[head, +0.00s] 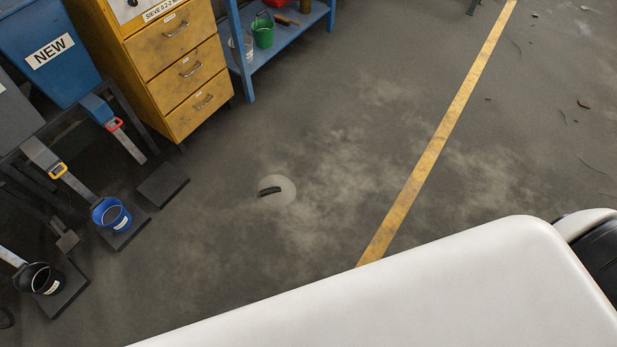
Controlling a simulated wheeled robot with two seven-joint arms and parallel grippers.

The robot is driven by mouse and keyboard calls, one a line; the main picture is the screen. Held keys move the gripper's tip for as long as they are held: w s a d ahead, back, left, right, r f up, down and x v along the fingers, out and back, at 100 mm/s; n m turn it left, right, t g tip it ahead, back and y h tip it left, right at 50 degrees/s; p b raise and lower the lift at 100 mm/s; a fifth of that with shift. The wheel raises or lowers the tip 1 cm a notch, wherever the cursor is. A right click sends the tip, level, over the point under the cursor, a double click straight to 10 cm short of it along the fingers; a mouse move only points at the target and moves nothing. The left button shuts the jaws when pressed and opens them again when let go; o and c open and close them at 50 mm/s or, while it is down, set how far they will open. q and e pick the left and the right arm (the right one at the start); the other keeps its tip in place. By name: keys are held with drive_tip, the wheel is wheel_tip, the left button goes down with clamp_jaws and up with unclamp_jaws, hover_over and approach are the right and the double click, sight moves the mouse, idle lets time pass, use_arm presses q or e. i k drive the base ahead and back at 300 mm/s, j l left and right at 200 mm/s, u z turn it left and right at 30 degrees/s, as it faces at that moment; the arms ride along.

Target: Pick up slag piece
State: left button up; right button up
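A small dark elongated piece (269,191) lies on the grey floor, at the left edge of a pale round patch (284,187), near the middle of the head view. It may be the slag piece; it is too small to be sure. Another dark flat fragment (583,104) lies on the floor at the far right, and I cannot tell what it is. Neither of my grippers shows in the head view. A large white part, apparently of my own body, covers the bottom right and hides the floor there.
A yellow drawer cabinet (184,68) and blue shelf (248,77) stand at the upper left. A blue bucket (111,215) and black bucket (42,280) stand on dark plates at the left. A yellow floor line (437,138) runs diagonally. The middle floor is dusty and mostly clear.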

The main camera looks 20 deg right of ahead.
sight(273, 190)
drive_tip(key=z, duration=0.2)
drive_tip(key=u, duration=0.25)
drive_tip(key=i+l+u, duration=0.2)
drive_tip(key=u, duration=0.25)
drive_tip(key=i+l+u, duration=0.15)
drive_tip(key=l+u, duration=0.15)
drive_tip(key=u, duration=0.15)
drive_tip(key=l+u, duration=0.45)
drive_tip(key=i+j, duration=0.05)
drive_tip(key=j, duration=0.05)
